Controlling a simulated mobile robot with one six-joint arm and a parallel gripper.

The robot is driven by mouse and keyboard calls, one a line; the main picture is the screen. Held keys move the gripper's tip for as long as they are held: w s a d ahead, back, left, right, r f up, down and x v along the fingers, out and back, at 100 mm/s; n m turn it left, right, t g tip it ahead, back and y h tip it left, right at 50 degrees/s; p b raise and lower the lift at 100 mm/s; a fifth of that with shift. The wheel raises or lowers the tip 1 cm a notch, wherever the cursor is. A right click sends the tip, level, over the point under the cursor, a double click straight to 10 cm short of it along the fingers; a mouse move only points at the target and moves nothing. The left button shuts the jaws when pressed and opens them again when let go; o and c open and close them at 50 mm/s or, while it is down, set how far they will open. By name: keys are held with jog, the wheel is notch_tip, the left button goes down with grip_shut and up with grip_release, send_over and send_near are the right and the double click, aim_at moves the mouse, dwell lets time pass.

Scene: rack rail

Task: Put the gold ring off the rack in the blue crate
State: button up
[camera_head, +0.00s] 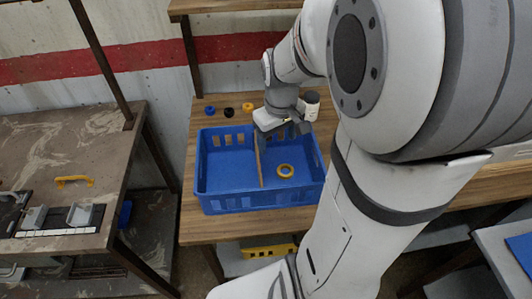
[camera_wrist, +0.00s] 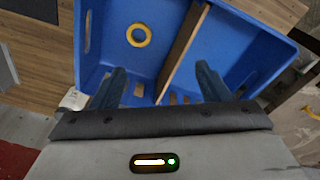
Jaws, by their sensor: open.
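The gold ring (camera_head: 285,177) lies flat on the floor of the blue crate (camera_head: 250,204), in the compartment right of a wooden divider (camera_head: 261,170). In the wrist view the ring (camera_wrist: 130,36) lies left of the divider (camera_wrist: 184,52), and nothing touches it. My gripper (camera_head: 284,130) is open and empty, over the crate's back edge. In the wrist view its two fingers (camera_wrist: 160,70) are spread wide, apart from the ring, with the divider showing between them. No rack holding the ring is clearly seen.
Behind the crate on the wooden table stand small blue (camera_head: 210,110), black (camera_head: 228,111) and orange (camera_head: 248,106) round items, and a white jar (camera_head: 311,109) close to my gripper. A bench at left carries a yellow handle (camera_head: 73,181). A shelf (camera_head: 235,5) hangs above the table.

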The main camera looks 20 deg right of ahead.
jog(key=s+a+r+m+t, duration=0.1)
jog(key=s+a+r+t, duration=0.1)
jog(key=s+a+r, duration=0.4)
jog(key=s+a, duration=0.1)
jog(key=s, duration=0.2)
jog(key=shift+s+a+r+m, duration=0.2)
jog(key=shift+s+a+m, duration=0.05)
jog(key=shift+a+m, duration=0.15)
